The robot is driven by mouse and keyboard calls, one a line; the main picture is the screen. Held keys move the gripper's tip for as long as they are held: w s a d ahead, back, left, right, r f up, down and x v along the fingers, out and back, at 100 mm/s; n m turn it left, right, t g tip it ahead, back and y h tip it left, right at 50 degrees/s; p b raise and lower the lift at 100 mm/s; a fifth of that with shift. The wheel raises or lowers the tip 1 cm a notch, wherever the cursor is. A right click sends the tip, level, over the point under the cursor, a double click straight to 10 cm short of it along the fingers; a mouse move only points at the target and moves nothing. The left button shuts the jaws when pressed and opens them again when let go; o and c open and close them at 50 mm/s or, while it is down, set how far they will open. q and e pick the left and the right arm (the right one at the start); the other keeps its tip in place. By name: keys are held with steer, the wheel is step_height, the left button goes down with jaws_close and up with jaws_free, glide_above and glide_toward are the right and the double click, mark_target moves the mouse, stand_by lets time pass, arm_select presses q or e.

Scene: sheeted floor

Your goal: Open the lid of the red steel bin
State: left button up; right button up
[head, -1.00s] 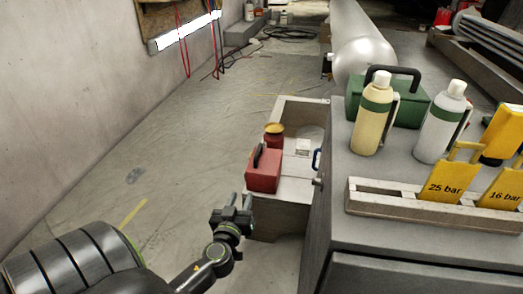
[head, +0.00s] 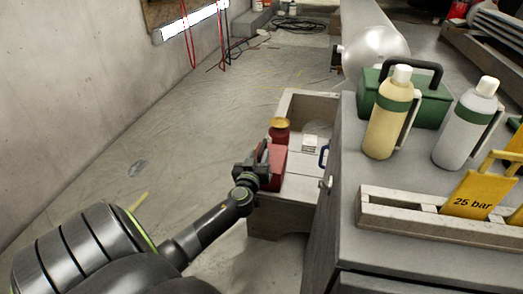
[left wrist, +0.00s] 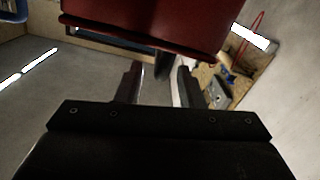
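The red steel bin (head: 279,158), a small box, sits in an open-topped grey box beside the cabinet. Its near left side is partly hidden by my left gripper (head: 250,160). In the left wrist view the red bin (left wrist: 155,22) fills the top, with a dark upright part, perhaps its handle (left wrist: 163,65), hanging below it. My left gripper's fingers (left wrist: 158,85) are apart there, with that dark part between or just beyond their tips; I cannot tell if they touch it. My right gripper is not in view.
A red tin with a yellow lid (head: 280,131) stands just behind the bin. The grey cabinet (head: 410,250) at the right carries a green toolbox (head: 425,103), a yellow bottle (head: 388,120) and a white bottle (head: 463,125).

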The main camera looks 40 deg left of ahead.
arm_select(q)
steer(key=shift+x, duration=2.15)
jaws_close()
